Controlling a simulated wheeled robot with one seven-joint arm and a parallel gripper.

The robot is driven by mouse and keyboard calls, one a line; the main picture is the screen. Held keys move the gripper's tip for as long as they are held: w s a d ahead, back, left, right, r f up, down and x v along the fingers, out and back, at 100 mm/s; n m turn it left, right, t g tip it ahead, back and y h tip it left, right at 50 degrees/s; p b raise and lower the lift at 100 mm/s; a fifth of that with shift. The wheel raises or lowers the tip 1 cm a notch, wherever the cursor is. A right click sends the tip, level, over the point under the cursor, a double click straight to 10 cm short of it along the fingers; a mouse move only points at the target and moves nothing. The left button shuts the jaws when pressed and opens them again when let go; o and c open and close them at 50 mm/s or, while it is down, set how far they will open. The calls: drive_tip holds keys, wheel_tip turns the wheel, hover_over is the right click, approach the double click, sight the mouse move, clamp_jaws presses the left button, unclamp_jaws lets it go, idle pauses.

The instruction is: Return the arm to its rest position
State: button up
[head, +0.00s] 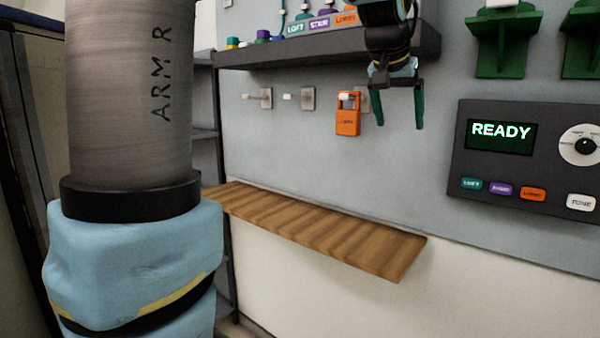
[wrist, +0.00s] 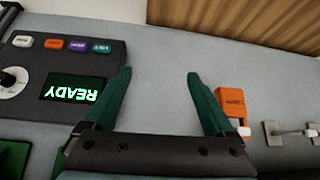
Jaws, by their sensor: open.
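My gripper (head: 397,107) hangs at the upper middle of the head view, in front of the grey wall panel, with its green fingers pointing down. In the wrist view my gripper (wrist: 155,88) shows two green fingers spread apart with nothing between them. An orange tag or lock (head: 348,118) hangs on a wall peg just left of my gripper in the head view. It also shows right of the fingers in the wrist view (wrist: 233,105), apart from them as far as I can tell.
A dark shelf (head: 300,56) with coloured labels is behind my wrist. A control box (head: 530,158) reading READY is on the right, with green brackets (head: 506,45) above. Two bare pegs (head: 300,97) are on the left. A wooden ledge (head: 320,230) below is clear.

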drive_tip(key=s+a+f+n+g+y, duration=0.2)
drive_tip(key=a+f+n+y, duration=0.1)
drive_tip(key=a+f, duration=1.5)
drive_tip(key=s+a+f+n+g, duration=0.2)
drive_tip(key=s+a+f, duration=0.7)
drive_tip(key=s+f, duration=0.1)
drive_tip(key=shift+f+n+y, duration=0.4)
drive_tip(key=shift+f, duration=0.4)
